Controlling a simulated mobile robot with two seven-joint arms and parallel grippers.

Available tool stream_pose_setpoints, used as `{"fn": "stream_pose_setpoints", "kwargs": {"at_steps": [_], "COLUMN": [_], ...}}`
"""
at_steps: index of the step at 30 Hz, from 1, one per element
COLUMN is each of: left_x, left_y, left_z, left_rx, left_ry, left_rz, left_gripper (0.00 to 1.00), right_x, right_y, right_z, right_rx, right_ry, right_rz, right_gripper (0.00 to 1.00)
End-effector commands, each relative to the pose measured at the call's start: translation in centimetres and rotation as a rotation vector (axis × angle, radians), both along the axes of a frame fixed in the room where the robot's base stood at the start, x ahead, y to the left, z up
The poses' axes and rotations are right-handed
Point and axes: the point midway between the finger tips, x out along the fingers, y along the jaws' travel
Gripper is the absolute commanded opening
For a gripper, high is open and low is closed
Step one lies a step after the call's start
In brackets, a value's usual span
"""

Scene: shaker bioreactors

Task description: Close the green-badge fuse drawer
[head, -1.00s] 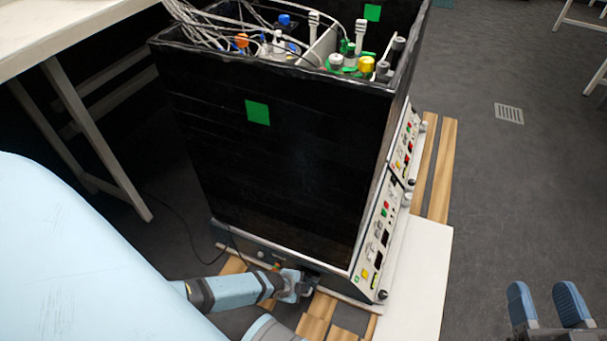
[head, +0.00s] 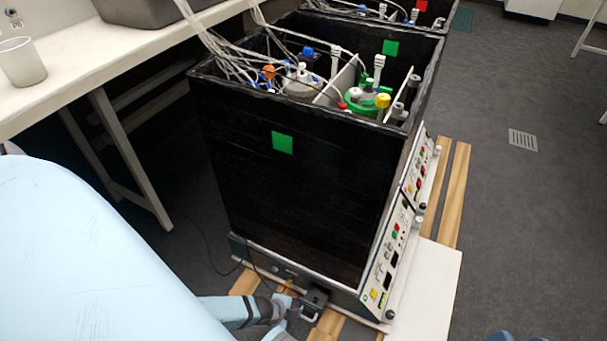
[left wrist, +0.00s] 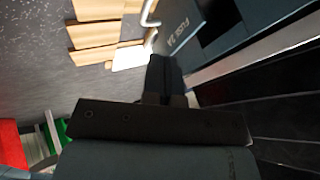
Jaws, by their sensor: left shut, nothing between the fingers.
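The fuse drawer (head: 316,297) is a dark box sticking out at the foot of the black bioreactor tub (head: 290,210), which bears a green badge (head: 282,143). In the left wrist view the drawer front (left wrist: 185,28) reads "FUSE 2A" and has a pale bar handle (left wrist: 149,14). My left gripper (head: 297,309) is low beside the drawer front, partly hidden. In the left wrist view its dark fingers (left wrist: 165,72) are together and empty, close to the drawer front; I cannot tell whether they touch it. My right gripper is not in view.
A white bench (head: 75,88) stands at the left. Wooden slats (head: 455,190) and a white board (head: 425,295) lie by the tub. Cables hang into the tub and a black cable runs on the floor. A second tub stands behind.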

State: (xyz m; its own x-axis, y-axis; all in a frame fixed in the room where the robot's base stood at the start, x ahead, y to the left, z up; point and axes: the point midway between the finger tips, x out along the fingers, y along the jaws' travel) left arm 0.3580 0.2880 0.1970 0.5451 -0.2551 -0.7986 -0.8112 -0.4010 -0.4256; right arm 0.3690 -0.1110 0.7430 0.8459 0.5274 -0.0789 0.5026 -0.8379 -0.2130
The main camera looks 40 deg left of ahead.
Motion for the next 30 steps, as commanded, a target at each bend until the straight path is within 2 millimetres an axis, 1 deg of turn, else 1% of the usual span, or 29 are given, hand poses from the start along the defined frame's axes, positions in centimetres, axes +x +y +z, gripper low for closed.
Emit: {"fn": "stream_pose_setpoints", "kwargs": {"at_steps": [1,4,7,14,17,20,23,24,26,27,29,30], "left_x": [-0.5,-1.0,-1.2,-1.3,-1.2,-1.2,-1.2,-1.2,-1.2,-1.2,-1.2,-1.3], "left_y": [0.3,0.5,0.6,0.6,0.6,0.6,0.6,0.6,0.6,0.6,0.6,0.6], "left_z": [1.0,1.6,1.9,1.9,2.9,5.4,9.2,10.8,13.1,14.6,16.7,18.2], "left_rx": [0.001,0.001,0.000,0.000,0.000,0.000,0.000,0.000,0.000,0.000,0.000,0.000], "left_ry": [0.001,0.000,-0.001,-0.001,-0.001,-0.001,-0.001,-0.001,-0.001,-0.001,-0.001,0.000], "left_rz": [-0.001,0.000,0.000,0.000,0.000,0.000,0.000,0.000,0.000,0.000,0.000,0.000], "left_gripper": [0.00,0.00,0.00,0.00,0.00,0.00,0.00,0.00,0.00,0.00,0.00,0.00], "right_x": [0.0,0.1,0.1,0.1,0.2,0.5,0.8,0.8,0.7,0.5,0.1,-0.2], "right_y": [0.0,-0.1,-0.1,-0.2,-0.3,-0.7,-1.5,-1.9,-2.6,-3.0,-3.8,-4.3], "right_z": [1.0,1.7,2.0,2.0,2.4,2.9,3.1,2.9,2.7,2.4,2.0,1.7], "right_rx": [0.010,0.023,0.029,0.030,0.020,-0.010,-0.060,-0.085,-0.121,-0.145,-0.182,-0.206], "right_ry": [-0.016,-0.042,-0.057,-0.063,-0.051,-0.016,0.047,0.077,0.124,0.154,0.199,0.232], "right_rz": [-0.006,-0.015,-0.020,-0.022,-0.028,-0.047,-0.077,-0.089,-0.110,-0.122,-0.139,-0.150], "right_gripper": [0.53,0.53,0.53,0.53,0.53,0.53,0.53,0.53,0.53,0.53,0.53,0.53]}}
